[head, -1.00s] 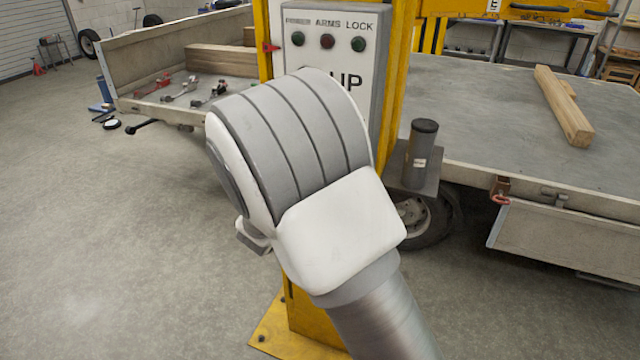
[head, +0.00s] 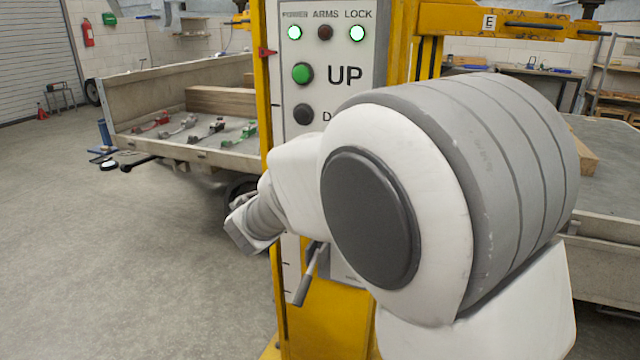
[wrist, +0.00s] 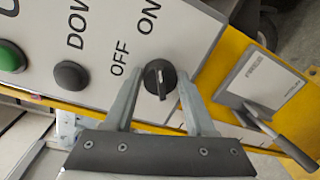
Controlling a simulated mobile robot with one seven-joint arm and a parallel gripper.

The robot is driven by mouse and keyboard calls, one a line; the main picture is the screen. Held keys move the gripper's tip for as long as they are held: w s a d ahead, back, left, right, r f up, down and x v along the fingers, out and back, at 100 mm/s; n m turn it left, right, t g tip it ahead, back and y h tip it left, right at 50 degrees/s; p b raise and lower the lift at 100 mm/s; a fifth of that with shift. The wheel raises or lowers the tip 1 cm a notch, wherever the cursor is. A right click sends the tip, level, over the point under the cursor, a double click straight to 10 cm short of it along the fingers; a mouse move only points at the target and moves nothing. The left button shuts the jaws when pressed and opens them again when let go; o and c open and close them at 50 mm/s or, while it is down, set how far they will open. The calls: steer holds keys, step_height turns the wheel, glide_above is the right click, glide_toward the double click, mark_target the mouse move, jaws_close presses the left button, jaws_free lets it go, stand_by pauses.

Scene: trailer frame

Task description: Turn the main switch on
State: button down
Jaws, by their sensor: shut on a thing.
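The main switch (wrist: 160,78) is a round black knob with a pale mark, on a light panel beside the printed words OFF and ON. In the wrist view its mark runs roughly up and down the picture, and ON is printed above it. My gripper (wrist: 158,90) has one finger on each side of the knob and is shut on it. In the head view the knob and fingers are hidden behind my arm.
A green UP button (head: 302,73) and a black down button (head: 303,114) sit on the panel. A lever (head: 310,275) sticks out below; it also shows beside my gripper in the wrist view (wrist: 285,140). A trailer (head: 180,140) stands behind.

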steer(key=shift+a, duration=0.1)
stand_by(0.3)
steer(key=shift+c, duration=1.1)
jaws_free()
steer(key=shift+s, duration=0.1)
steer(key=p+v, duration=0.1)
steer(key=v, duration=1.6)
steer(key=shift+s, duration=0.1)
